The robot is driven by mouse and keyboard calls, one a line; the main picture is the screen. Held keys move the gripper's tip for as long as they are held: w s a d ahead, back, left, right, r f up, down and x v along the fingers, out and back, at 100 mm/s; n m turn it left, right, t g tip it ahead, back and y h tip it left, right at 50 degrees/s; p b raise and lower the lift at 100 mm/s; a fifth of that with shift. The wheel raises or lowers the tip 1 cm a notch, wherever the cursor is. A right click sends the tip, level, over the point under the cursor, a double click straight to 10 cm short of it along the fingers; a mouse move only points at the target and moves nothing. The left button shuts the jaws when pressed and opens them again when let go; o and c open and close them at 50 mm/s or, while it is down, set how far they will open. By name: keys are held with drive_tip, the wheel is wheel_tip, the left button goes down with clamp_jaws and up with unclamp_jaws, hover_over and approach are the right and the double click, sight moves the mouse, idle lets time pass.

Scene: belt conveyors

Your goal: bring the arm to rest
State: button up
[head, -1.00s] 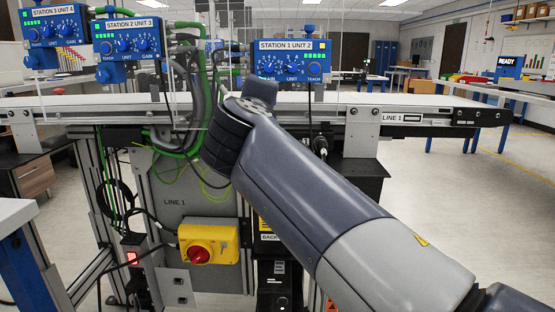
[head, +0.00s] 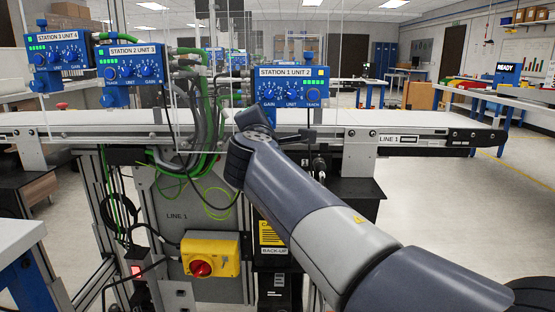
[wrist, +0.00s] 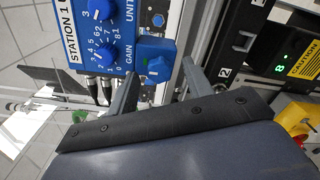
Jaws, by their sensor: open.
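My gripper (wrist: 160,72) is open in the wrist view, its two grey fingers apart with nothing held between them. A blue control box labelled STATION 1 UNIT 2 (head: 291,86) stands above the conveyor in the head view. The same box (wrist: 97,32) shows close up, beyond the fingers, at the upper left of the wrist view. A small blue block (wrist: 155,58) appears beyond the gap between the fingers; I cannot tell whether they touch it. In the head view my arm reaches from lower right to the conveyor's near edge, and its links mostly hide the gripper.
The conveyor (head: 413,121), labelled LINE 1, runs across the view. More blue boxes (head: 133,75) stand along it at left, with green cables (head: 208,125) hanging nearby. A yellow switch box with a red knob (head: 211,255) sits below. Open floor (head: 450,215) lies at right.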

drive_tip(key=shift+d+n+p, duration=0.1)
drive_tip(key=shift+n+p, duration=4.35)
drive_tip(key=shift+n, duration=1.85)
drive_tip(key=shift+f, duration=0.1)
